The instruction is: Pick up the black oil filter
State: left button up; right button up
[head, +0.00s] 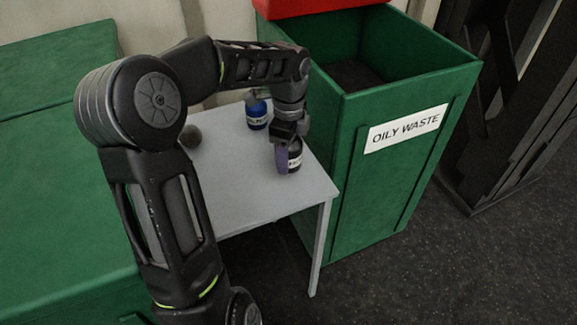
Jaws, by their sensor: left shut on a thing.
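The black oil filter (295,156), a small dark cylinder with a white label, is at the right part of the grey table in the head view. My left gripper (287,143) comes down from above and is shut on it. The fingers and wrist cover part of the filter. I cannot tell whether its base touches the table top. My right gripper is not in view.
A blue container with a white label (256,115) stands behind the filter on the grey table (240,190). A brownish round object (190,136) is further left. A green open bin marked OILY WASTE (380,185) stands close on the right. The front of the table is clear.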

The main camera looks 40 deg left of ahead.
pick_arm(q)
jog(key=shift+r, duration=1.35)
